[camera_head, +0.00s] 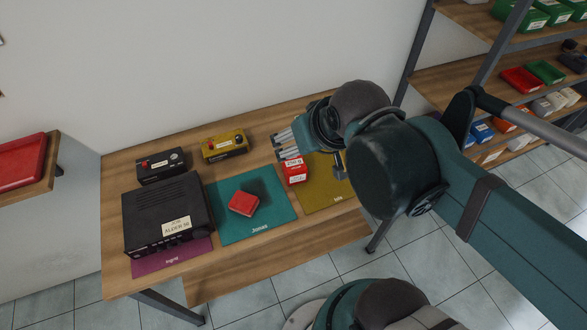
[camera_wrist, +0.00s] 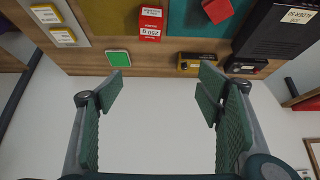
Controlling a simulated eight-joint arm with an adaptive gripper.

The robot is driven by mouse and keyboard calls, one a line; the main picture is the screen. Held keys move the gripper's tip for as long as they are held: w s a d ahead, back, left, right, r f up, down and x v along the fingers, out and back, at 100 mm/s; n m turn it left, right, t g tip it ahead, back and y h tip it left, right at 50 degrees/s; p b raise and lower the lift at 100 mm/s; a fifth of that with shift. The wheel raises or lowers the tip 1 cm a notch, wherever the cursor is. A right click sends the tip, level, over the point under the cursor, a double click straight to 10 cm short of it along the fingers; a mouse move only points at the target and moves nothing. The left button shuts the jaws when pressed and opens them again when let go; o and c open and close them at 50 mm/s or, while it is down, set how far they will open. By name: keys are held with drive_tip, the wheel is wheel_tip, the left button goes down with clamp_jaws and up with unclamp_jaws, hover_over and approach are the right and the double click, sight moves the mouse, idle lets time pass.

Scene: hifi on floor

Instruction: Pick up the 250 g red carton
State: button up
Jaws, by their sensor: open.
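The red carton (camera_head: 295,172) with a white label stands on the edge of the olive mat (camera_head: 318,200), near the teal mat. In the wrist view the same carton (camera_wrist: 150,24) is at the top middle, upside down, its label reading 250 g. My gripper (camera_wrist: 160,92) is open and empty, with a wide gap between its fingers; bare wall shows between them. In the head view my gripper hangs over the back of the table, close to the carton and apart from it in the wrist view. My arm hides part of the olive mat.
A plain red box (camera_head: 243,203) lies on the teal mat (camera_head: 262,228). A black device (camera_head: 165,212) stands on the purple mat (camera_head: 150,263). A black box (camera_head: 161,165) and a yellow box (camera_head: 225,145) stand behind. A green-and-white square (camera_wrist: 118,58) lies near the wall.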

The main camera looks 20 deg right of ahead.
idle(0.5)
drive_tip(key=n+g+b, duration=0.1)
drive_tip(key=n+g, duration=0.6)
drive_tip(key=n, duration=0.8)
hover_over(294, 163)
drive_tip(key=f, duration=1.5)
drive_tip(key=shift+s+f, duration=0.2)
drive_tip(key=shift+f, duration=0.05)
drive_tip(key=shift+w+f+n, duration=0.15)
drive_tip(key=shift+f+n, duration=0.3)
drive_tip(key=shift+f, duration=0.05)
drive_tip(key=shift+w+f+n, duration=0.15)
drive_tip(key=shift+f+n, duration=0.3)
drive_tip(key=shift+f, duration=0.05)
drive_tip(key=shift+f, duration=1.3)
drive_tip(key=shift+s+f, duration=0.1)
drive_tip(key=shift+f, duration=2.5)
